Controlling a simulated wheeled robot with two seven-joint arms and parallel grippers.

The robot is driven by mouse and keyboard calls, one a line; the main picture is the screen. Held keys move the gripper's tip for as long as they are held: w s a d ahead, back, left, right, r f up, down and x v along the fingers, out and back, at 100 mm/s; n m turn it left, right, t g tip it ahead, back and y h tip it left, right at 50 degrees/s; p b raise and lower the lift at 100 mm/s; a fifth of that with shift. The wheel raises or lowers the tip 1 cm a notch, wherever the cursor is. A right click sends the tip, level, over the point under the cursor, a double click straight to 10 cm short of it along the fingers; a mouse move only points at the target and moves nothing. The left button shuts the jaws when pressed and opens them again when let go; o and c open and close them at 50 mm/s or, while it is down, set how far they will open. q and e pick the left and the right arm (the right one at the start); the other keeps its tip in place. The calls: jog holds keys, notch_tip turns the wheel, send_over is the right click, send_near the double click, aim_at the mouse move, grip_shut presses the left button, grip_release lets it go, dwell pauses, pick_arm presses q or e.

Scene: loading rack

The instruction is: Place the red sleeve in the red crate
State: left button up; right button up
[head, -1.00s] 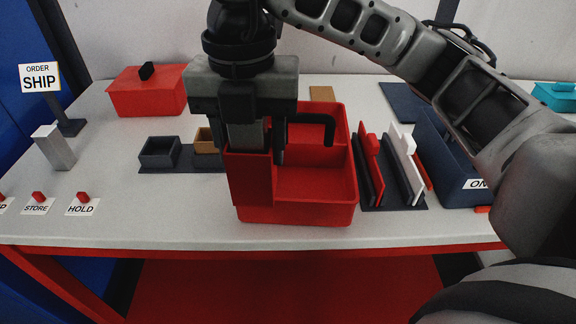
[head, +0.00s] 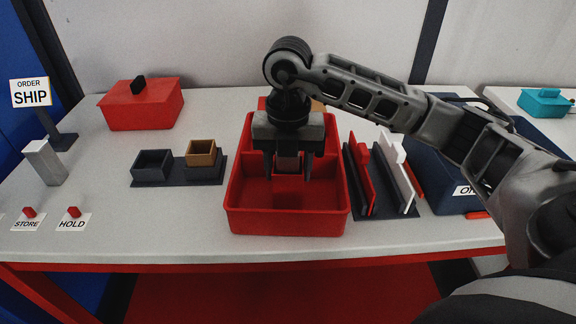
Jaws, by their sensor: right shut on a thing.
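The red crate (head: 288,222) stands on the table in the middle of the head view, open at the top, with a divider inside. My right gripper (head: 288,172) points down over the crate, its fingertips inside the outline of the crate. It is shut on the red sleeve (head: 288,181), which shows little between the fingers. The sleeve is hard to tell from the red crate walls behind it, so I cannot tell whether it touches the crate floor. My left gripper is not in view.
A dark tray (head: 150,181) with a brown box (head: 201,152) lies left of the crate. A dark rack (head: 380,208) with red and white upright panels stands close on the right. A red lidded box (head: 145,108) is at the back left.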

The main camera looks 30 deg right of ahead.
jog(key=shift+f, duration=0.45)
jog(key=o, duration=1)
jog(key=shift+c, duration=0.2)
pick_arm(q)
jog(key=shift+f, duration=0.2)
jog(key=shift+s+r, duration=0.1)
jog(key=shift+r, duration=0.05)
pick_arm(e)
jog(key=shift+r, duration=0.15)
notch_tip(320, 180, up, 12)
jog(key=shift+f+p, duration=0.1)
jog(key=shift+p, duration=0.3)
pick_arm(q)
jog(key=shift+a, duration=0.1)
